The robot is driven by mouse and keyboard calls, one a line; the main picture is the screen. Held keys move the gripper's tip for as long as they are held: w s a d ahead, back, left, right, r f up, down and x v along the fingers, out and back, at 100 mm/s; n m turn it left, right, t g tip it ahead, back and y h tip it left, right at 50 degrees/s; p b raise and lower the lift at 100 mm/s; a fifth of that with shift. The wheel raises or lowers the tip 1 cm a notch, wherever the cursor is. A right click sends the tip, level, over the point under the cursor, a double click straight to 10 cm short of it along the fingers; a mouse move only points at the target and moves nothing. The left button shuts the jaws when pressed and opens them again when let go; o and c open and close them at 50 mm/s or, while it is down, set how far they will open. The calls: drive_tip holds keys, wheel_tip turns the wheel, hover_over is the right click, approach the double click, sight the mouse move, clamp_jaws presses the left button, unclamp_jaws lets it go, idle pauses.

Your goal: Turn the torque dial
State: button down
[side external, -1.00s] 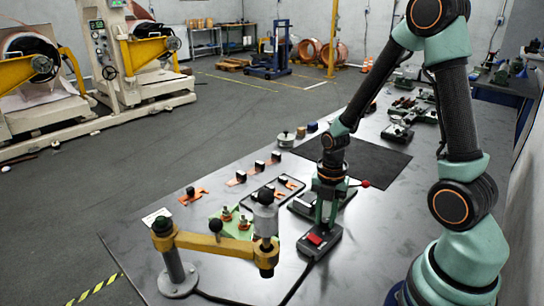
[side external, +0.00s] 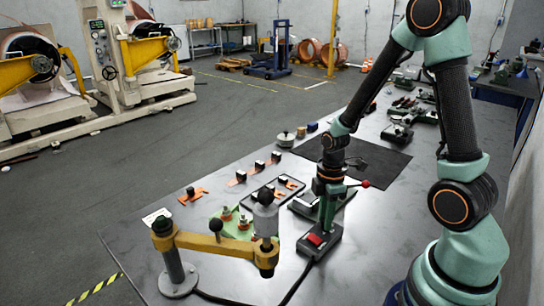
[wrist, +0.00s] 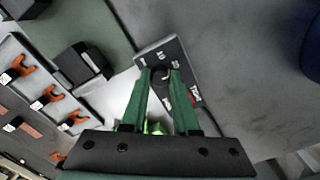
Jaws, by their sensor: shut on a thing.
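The torque dial (wrist: 161,76) is a small dark knob on a grey panel with white markings, seen in the wrist view. My gripper (wrist: 160,73) has its two green fingers closed on the knob, one on each side. In the side view my gripper (side external: 326,226) points straight down at the grey control box (side external: 303,246), at its far end. The dial is hidden there by the fingers. A red rocker switch (side external: 316,240) sits on the same box; part of it shows in the wrist view. The dial's pointer cannot be made out.
A yellow swing arm (side external: 215,243) on a post stands left of the box, above a green fixture (side external: 236,229). A black-rimmed tray (side external: 262,196) with copper pieces lies behind. A red-knobbed lever (side external: 365,184) stands close to my gripper's right. The right front tabletop is clear.

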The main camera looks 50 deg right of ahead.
drive_tip(key=m, duration=1.1)
drive_tip(key=shift+m, duration=0.4)
idle(0.3)
drive_tip(key=c, duration=0.7)
unclamp_jaws()
drive_tip(key=shift+r, duration=0.1)
wheel_tip(320, 180, up, 12)
drive_tip(key=shift+f, duration=0.1)
